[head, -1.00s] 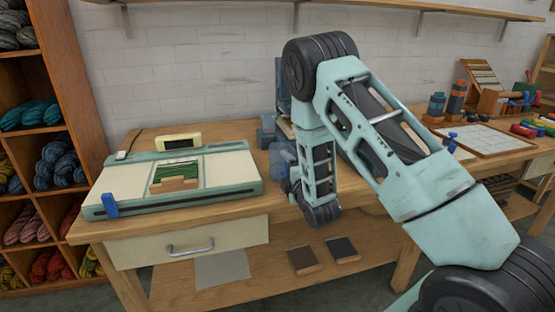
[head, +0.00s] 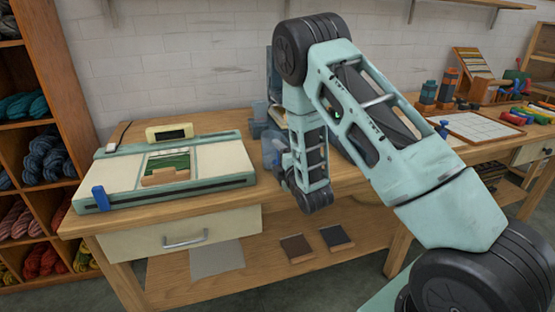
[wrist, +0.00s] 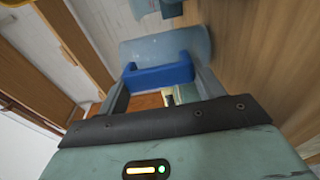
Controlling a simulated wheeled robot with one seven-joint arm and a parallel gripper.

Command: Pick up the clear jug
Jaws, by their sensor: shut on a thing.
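The clear jug (wrist: 150,48) is a bluish see-through vessel with a solid blue handle (wrist: 158,76). In the wrist view the handle lies between the two fingers of my gripper (wrist: 162,88), which is shut on it. In the head view the jug (head: 271,151) shows at the left of my arm's end, near the front part of the workbench. My gripper (head: 284,172) is partly hidden there by my own arm. I cannot tell whether the jug's base touches the bench.
Another bluish container (head: 260,118) stands behind the jug on the wooden workbench (head: 360,185). A cream and green flat machine (head: 210,160) lies to the left. A white gridded board (head: 475,127) and several coloured items lie to the right. A yarn shelf (head: 70,80) stands at far left.

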